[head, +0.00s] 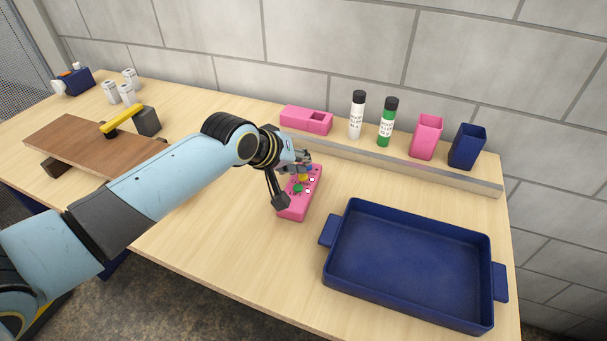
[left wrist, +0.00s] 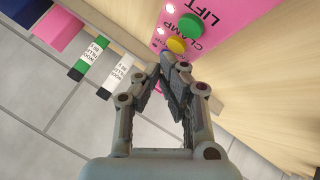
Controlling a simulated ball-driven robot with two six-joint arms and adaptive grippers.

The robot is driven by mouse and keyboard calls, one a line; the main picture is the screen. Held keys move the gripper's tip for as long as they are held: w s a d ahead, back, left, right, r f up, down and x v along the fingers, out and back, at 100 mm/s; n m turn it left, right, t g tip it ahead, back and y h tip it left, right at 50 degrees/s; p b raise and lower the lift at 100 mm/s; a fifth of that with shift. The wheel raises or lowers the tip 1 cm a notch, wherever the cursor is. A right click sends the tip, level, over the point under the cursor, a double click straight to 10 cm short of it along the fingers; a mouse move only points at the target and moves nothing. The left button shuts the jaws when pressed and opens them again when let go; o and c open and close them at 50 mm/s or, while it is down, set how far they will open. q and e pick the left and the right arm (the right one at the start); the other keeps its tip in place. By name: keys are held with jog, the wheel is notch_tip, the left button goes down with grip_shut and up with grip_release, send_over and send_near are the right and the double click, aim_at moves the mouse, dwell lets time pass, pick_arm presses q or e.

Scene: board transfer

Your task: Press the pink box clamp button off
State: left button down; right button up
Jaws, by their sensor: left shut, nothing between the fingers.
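The pink box (head: 292,211) lies on the table beside the blue tray, with a row of coloured buttons on top. In the left wrist view the pink box (left wrist: 232,22) shows a green button (left wrist: 191,26) by the word LIFT and a yellow button (left wrist: 177,45) by the word CLAMP. Small pale lamps (left wrist: 161,30) sit beside the buttons. My left gripper (left wrist: 168,60) is shut and empty, its fingertips close to the yellow button; I cannot tell whether they touch it. The gripper hides part of the box's far end. My right gripper is not in view.
A blue tray (head: 349,213) stands right of the box. A brown board (head: 85,143) with a yellow-handled clamp (head: 122,120) is at left.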

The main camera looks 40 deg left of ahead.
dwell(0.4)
pick_arm(q)
jog(key=shift+f, duration=0.4)
dwell(0.4)
jog(key=shift+r+p, duration=0.8)
jog(key=shift+p, duration=0.1)
jog(key=shift+r, duration=0.1)
notch_tip(320, 180, up, 3)
jog(key=p, duration=0.3)
notch_tip(320, 180, up, 3)
jog(key=shift+f+p, duration=0.1)
jog(key=shift+p, duration=0.95)
